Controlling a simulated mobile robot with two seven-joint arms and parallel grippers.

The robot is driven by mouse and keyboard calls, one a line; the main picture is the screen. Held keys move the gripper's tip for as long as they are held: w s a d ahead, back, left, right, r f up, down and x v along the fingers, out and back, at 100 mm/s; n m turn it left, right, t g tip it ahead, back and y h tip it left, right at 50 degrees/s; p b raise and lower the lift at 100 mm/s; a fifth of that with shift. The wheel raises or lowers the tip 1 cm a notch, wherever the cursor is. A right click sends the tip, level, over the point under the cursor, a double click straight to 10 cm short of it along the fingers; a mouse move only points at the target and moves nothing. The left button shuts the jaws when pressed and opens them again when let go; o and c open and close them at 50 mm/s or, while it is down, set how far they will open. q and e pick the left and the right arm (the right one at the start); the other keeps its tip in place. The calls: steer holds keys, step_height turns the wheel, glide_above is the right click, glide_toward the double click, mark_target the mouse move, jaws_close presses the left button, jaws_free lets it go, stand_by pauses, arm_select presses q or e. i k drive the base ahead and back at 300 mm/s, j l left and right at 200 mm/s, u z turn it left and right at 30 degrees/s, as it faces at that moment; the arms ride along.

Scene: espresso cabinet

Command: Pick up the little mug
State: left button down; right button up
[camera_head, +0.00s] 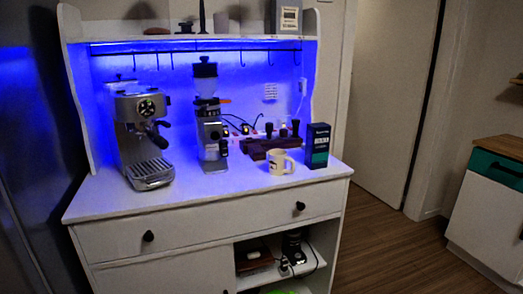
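The little mug (280,162) is cream-coloured and stands upright on the white cabinet top (225,188), right of centre. Its handle points to the right, and a small dark mark shows on its side. Neither of my grippers is in the head view.
An espresso machine (143,136) stands at the left and a grinder (209,120) left of the mug. A dark box (317,146) stands close at the mug's right. A dark wooden stand (268,146) with tools is just behind it. The counter in front is clear.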

mark_target(278, 158)
steer(key=i+l+z, duration=0.2)
steer(key=i, duration=0.3)
steer(key=i+l+z, duration=0.2)
steer(key=i, duration=0.3)
steer(key=l, duration=0.1)
